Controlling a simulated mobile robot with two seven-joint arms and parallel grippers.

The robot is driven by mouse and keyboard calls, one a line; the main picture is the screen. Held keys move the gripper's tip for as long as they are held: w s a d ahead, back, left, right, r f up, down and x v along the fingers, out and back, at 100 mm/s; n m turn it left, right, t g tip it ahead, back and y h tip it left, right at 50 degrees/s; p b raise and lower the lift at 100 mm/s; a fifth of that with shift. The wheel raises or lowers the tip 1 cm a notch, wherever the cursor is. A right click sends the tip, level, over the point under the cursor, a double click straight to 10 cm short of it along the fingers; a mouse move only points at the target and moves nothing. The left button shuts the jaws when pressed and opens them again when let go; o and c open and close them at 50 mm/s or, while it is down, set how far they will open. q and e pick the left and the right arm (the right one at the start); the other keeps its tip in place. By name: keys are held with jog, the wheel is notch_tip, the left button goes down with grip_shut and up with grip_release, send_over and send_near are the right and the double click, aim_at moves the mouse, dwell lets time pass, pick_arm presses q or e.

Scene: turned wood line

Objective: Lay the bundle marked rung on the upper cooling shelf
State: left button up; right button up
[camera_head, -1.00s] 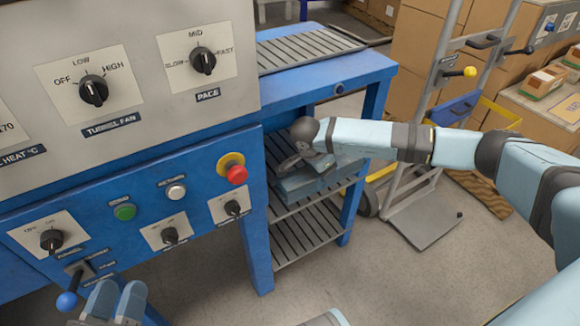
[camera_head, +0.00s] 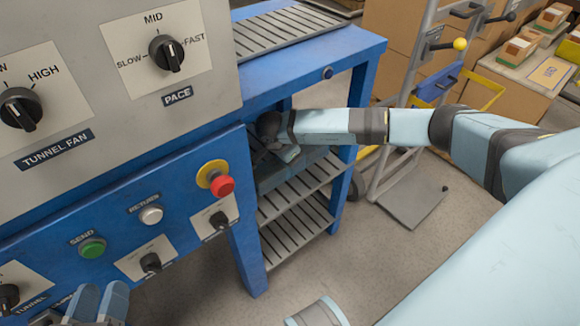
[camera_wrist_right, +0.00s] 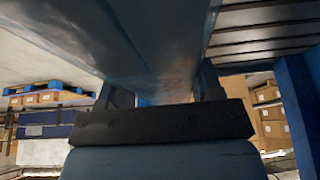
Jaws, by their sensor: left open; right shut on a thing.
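A wrapped, bluish, shiny bundle (camera_head: 288,172) is inside the blue frame at the upper cooling shelf (camera_head: 312,182), partly hidden by my right wrist and the frame. Its marking cannot be read. My right gripper (camera_head: 274,145) reaches in from the right under the blue top, shut on the bundle. In the right wrist view the bundle (camera_wrist_right: 110,35) fills the upper left between the fingers (camera_wrist_right: 165,88), with shelf slats (camera_wrist_right: 262,38) beside it. Whether the bundle rests on the slats cannot be told. My left gripper (camera_head: 95,302) is open and empty at the bottom left, below the panel.
A lower slatted shelf (camera_head: 298,228) shows empty. The control panel has a red stop button (camera_head: 221,186) and a green button (camera_head: 92,247) left of the shelf bay. A hand truck (camera_head: 412,195) and boxes (camera_head: 385,50) stand at the right. The floor in front is clear.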

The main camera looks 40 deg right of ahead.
pick_arm(q)
jog(key=shift+f+g+b, duration=0.3)
jog(key=shift+f+b, duration=0.1)
jog(key=shift+f, duration=0.4)
pick_arm(e)
jog(key=shift+f, duration=1.4)
pick_arm(q)
jog(key=shift+f, duration=0.1)
pick_arm(e)
jog(key=shift+f, duration=0.1)
jog(key=o, duration=1.2)
jog(key=p+v, duration=0.3)
jog(key=v, duration=0.4)
jog(key=shift+a+r, duration=0.1)
jog(key=shift+r, duration=0.3)
pick_arm(q)
jog(key=shift+t, duration=0.9)
notch_tip(320, 180, up, 4)
jog(key=shift+a+r, duration=0.1)
jog(key=shift+r, duration=0.15)
jog(key=shift+f, duration=0.1)
pick_arm(e)
jog(key=shift+f, duration=0.1)
